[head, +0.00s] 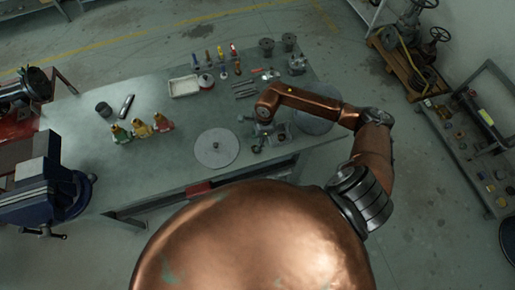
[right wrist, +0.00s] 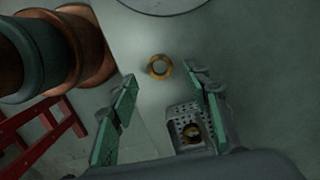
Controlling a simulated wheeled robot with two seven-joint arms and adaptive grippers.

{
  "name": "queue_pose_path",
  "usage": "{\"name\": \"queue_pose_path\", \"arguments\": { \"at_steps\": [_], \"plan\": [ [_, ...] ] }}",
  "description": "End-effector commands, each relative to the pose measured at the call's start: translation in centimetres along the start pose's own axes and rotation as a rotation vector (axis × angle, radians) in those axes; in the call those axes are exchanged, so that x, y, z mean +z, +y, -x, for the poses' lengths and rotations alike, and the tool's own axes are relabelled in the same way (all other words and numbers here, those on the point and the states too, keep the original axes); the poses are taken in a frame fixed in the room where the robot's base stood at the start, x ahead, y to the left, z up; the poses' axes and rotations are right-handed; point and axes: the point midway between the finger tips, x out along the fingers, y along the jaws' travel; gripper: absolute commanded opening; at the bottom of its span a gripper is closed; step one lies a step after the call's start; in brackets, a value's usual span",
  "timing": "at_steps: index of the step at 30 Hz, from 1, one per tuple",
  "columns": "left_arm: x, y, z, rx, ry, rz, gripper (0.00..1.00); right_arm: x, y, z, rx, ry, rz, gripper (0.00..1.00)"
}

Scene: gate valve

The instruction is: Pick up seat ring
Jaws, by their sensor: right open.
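A brass-coloured ring (right wrist: 159,66), which looks like the seat ring, lies flat on the grey table in the right wrist view. My right gripper (right wrist: 162,77) is open and empty, with a green-padded finger on each side. In that picture the ring shows between and just beyond the fingertips, apart from both. I cannot tell the height of the gripper above it. In the head view my right arm reaches over the table's right part, and I cannot make out the ring there. My left gripper is not in view.
A perforated metal block (right wrist: 187,130) with a round opening sits close by the right finger. Bare tabletop surrounds the ring's far side.

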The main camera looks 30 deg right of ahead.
Motion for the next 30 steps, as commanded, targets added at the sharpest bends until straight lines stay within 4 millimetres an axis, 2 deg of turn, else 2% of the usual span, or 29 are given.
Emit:
{"name": "queue_pose_path", "arguments": {
  "at_steps": [9, 18, 30],
  "plan": [
    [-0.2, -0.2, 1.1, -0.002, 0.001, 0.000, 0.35, -0.3, 0.1, -4.2, 0.001, 0.000, -0.004, 0.44],
    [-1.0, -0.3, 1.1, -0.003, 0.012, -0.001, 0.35, -0.4, 0.1, -4.7, -0.001, 0.001, -0.004, 0.44],
    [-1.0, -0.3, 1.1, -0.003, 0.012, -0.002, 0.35, -0.4, 0.1, -4.6, -0.001, 0.001, -0.003, 0.17]
  ]
}}
